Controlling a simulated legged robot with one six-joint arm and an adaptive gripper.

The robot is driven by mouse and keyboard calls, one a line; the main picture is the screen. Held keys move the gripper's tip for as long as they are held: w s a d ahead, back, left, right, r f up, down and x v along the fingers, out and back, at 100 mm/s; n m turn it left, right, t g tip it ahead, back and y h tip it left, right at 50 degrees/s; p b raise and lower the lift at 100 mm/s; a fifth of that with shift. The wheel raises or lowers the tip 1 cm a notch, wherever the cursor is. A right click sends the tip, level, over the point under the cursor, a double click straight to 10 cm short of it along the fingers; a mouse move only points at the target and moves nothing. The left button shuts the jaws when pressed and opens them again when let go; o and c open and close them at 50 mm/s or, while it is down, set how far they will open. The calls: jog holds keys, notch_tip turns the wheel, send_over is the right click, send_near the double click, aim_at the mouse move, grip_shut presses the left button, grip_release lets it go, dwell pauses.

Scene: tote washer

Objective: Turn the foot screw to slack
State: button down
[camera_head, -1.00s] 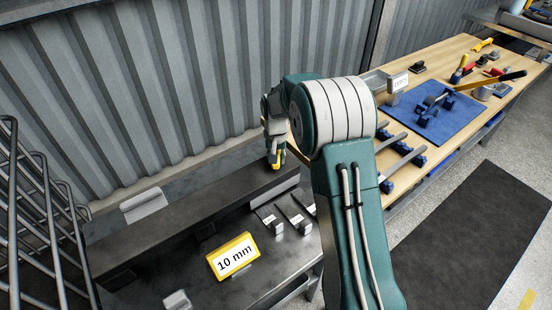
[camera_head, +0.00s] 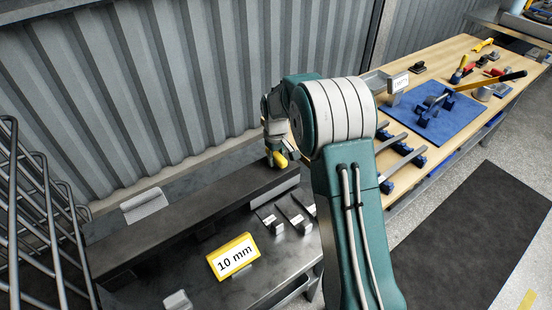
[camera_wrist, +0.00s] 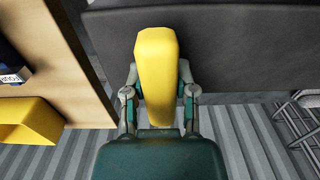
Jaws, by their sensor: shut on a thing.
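A yellow handle (camera_wrist: 156,75), which looks like the grip of the foot screw, stands between the two fingers of my gripper (camera_wrist: 158,88) in the wrist view. The fingers are shut on its sides. In the head view my gripper (camera_head: 275,152) is at the far right end of the long dark beam, and the yellow handle (camera_head: 280,160) shows below it, turned sideways. The screw's shaft and foot are hidden, so I cannot tell how tight it is.
The dark beam (camera_head: 155,226) runs along the metal bench. A yellow-framed "10 mm" sign (camera_head: 233,257) and several small labelled pieces stand in front. A wire rack (camera_head: 35,215) is at left. A wooden bench (camera_head: 455,60) with a blue mat (camera_head: 440,118) is at right.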

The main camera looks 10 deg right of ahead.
jog(key=shift+w, duration=0.1)
dwell(0.3)
jog(key=shift+c, duration=2)
grip_release()
jog(key=shift+a, duration=0.1)
notch_tip(320, 180, up, 12)
jog(key=shift+f, duration=0.1)
